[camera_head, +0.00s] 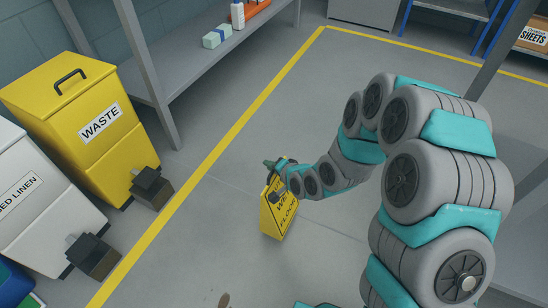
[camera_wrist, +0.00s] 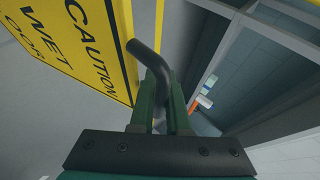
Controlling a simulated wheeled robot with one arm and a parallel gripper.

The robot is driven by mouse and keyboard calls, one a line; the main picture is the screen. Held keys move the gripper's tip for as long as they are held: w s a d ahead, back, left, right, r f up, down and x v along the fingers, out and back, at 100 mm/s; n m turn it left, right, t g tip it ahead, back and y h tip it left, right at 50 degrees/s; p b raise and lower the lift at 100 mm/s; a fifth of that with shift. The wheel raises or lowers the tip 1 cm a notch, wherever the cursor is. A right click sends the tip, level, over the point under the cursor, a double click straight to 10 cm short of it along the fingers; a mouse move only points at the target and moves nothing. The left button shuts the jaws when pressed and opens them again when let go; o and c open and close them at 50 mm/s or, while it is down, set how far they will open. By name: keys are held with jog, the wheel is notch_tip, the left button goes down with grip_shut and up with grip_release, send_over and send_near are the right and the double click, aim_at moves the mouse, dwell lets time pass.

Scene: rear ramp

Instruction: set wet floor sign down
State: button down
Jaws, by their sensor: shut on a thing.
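The yellow wet floor sign (camera_head: 278,215) is in the middle of the head view, below the end of my arm. It looks upright over the grey floor; I cannot tell whether its base touches the floor. In the wrist view the sign's yellow panel (camera_wrist: 85,40) with black "CAUTION" lettering fills the upper left. My gripper (camera_wrist: 165,105) is shut on the sign's dark bent handle (camera_wrist: 150,60). In the head view my gripper (camera_head: 273,165) is at the sign's top, which my arm partly hides.
A yellow waste bin (camera_head: 75,120) and a white linen bin (camera_head: 40,215) stand at the left, with dark pedals jutting out. A yellow floor line (camera_head: 215,143) runs between them and the sign. A grey shelf (camera_head: 190,65) stands behind.

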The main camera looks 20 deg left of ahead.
jog(key=w+a+f, duration=0.2)
jog(key=w, duration=0.4)
jog(key=w+a+f, duration=0.2)
jog(key=w, duration=0.3)
jog(key=shift+w+a+f+p, duration=0.2)
jog(key=shift+w+f+p, duration=0.1)
jog(key=shift+w+f, duration=0.1)
